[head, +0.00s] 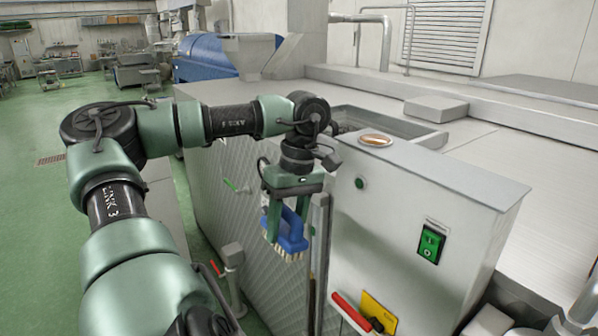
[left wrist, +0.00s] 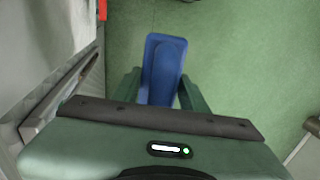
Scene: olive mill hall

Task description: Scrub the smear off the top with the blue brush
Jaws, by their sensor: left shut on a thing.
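My left gripper (head: 287,208) is shut on the blue brush (head: 292,232), which hangs with its pale bristles downward. The brush is in front of the cabinet's left side, below the level of its top and apart from it. In the left wrist view the blue brush (left wrist: 164,64) sits between the fingers of my left gripper (left wrist: 160,92), with green floor behind. A brown oval smear (head: 376,140) lies on the grey cabinet top (head: 440,170), near its far left end. My right gripper is not in view.
The cabinet front carries a green switch (head: 431,243), a red-handled tool (head: 351,312) and a yellow item (head: 379,311). An open metal trough (head: 430,139) lies behind the cabinet. A valve pipe (head: 233,270) stands low at the left. Green floor is free further left.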

